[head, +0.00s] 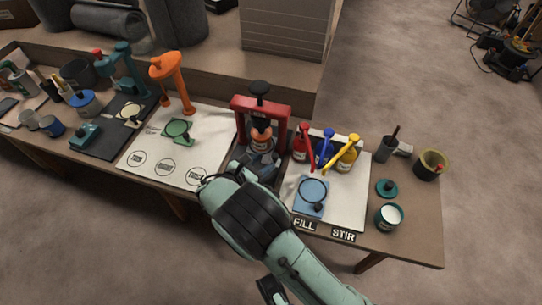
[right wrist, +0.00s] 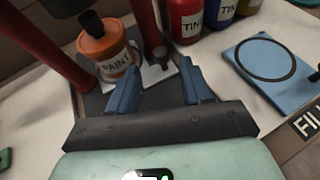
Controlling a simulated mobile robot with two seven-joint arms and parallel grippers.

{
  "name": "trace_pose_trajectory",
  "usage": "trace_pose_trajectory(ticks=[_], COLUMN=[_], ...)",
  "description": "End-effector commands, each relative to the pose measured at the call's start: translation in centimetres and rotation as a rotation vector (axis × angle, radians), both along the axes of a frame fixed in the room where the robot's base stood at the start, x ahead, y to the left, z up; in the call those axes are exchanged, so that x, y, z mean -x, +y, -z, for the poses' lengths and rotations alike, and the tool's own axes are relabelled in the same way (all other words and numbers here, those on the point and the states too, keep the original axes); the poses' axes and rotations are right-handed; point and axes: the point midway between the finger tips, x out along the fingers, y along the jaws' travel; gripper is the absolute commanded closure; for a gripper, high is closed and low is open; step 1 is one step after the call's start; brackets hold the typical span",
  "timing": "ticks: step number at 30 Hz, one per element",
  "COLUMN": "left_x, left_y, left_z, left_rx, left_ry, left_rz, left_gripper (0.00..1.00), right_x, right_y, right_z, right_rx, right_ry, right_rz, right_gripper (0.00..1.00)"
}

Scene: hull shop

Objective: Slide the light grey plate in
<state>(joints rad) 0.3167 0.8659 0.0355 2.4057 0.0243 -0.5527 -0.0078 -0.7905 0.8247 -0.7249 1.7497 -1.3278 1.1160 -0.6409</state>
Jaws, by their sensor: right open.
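The light grey plate (right wrist: 157,74) lies in the foot of a red press frame (head: 260,105). In the head view my right arm hides the plate.
Red, blue and yellow tint bottles (head: 325,150) stand right of the press. A blue plate with a ring (head: 311,194) lies before them on a white board. An orange stand (head: 172,80) is to the left. The bench's front edge is close to my right arm.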

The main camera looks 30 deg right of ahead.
Motion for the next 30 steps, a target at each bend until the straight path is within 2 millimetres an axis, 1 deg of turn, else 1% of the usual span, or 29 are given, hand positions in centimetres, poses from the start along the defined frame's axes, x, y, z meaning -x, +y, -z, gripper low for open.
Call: trace_pose_trajectory(ticks=[1, 3, 6, 10, 16, 30], left_x=[0.5, 1.1, 1.7, 2.3, 2.7, 2.6], left_y=[-0.3, -0.6, -0.9, -1.2, -1.3, -1.3], left_z=[-0.6, -1.0, -1.4, -1.7, -1.9, -1.9], left_rx=[0.006, 0.013, 0.022, 0.030, 0.034, 0.034], left_ry=[0.012, 0.027, 0.045, 0.062, 0.070, 0.069], left_rz=[0.006, 0.012, 0.019, 0.026, 0.029, 0.028], left_gripper=[0.51, 0.51, 0.51, 0.51, 0.51, 0.51], right_x=[0.3, 0.7, 1.3, 1.7, 2.1, 2.0], right_y=[1.2, 2.5, 4.1, 5.6, 6.4, 6.4], right_z=[-0.8, -1.3, -2.0, -2.6, -2.8, -2.8], right_rx=[-0.001, -0.001, 0.000, 0.001, 0.001, 0.001], right_ry=[-0.002, -0.001, -0.001, -0.001, -0.001, -0.001], right_rz=[-0.005, -0.004, -0.003, -0.003, 0.000, 0.000], right_gripper=[0.51, 0.51, 0.51, 0.51, 0.51, 0.51])
